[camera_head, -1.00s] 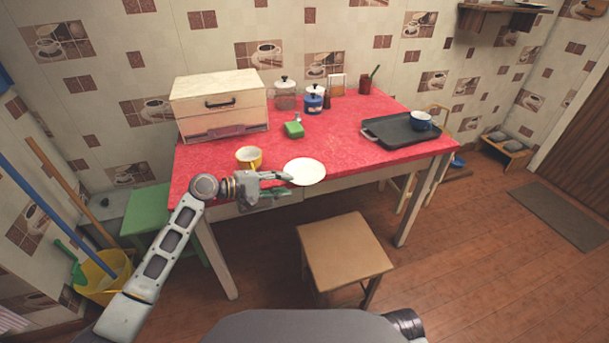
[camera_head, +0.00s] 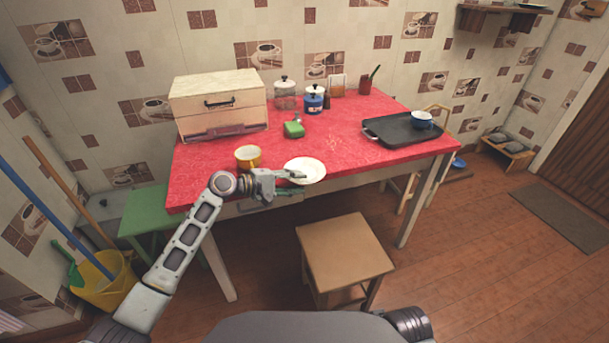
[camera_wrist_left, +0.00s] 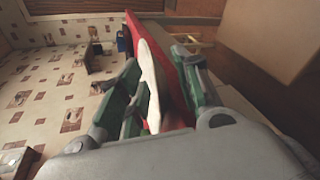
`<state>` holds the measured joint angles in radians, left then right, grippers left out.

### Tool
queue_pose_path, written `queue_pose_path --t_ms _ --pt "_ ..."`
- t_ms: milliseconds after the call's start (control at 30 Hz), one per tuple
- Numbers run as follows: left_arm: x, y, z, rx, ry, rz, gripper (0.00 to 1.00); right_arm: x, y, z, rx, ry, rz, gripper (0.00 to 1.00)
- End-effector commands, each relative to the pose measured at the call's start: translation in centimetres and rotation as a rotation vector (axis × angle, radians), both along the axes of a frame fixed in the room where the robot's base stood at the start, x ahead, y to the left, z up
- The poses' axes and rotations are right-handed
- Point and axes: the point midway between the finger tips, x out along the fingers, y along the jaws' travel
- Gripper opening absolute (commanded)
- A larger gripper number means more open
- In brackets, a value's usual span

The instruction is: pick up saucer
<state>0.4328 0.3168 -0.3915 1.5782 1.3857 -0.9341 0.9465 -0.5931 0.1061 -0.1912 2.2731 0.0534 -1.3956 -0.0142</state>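A white saucer (camera_head: 306,167) lies at the front edge of the red-covered table. My left gripper (camera_head: 301,183) is at the saucer's near rim, with one finger above the rim and one below table level. In the left wrist view the saucer (camera_wrist_left: 152,82) shows edge-on between the gripper's green fingers (camera_wrist_left: 161,80). The fingers are apart, and a gap shows between the saucer and the right-hand finger. My right gripper is not in view.
A yellow cup (camera_head: 248,157) stands left of the saucer, close to my left arm. A green block (camera_head: 294,130), canisters (camera_head: 285,94) and a bread box (camera_head: 218,105) are farther back. A dark tray (camera_head: 392,134) with a blue cup (camera_head: 421,119) is at right. A stool (camera_head: 344,249) stands in front.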

Motion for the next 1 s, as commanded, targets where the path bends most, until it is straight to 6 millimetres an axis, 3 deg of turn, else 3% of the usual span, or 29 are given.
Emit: queue_pose_path --t_ms 467,767,1000 --pt "0.08 -0.18 0.03 -0.001 0.000 0.000 0.34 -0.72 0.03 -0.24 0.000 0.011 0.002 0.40" --pt "0.07 -0.17 0.02 -0.001 0.000 0.000 0.00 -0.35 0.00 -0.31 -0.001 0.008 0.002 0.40" --pt "0.09 -0.18 0.06 0.000 -0.001 0.000 0.00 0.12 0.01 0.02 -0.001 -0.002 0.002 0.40"
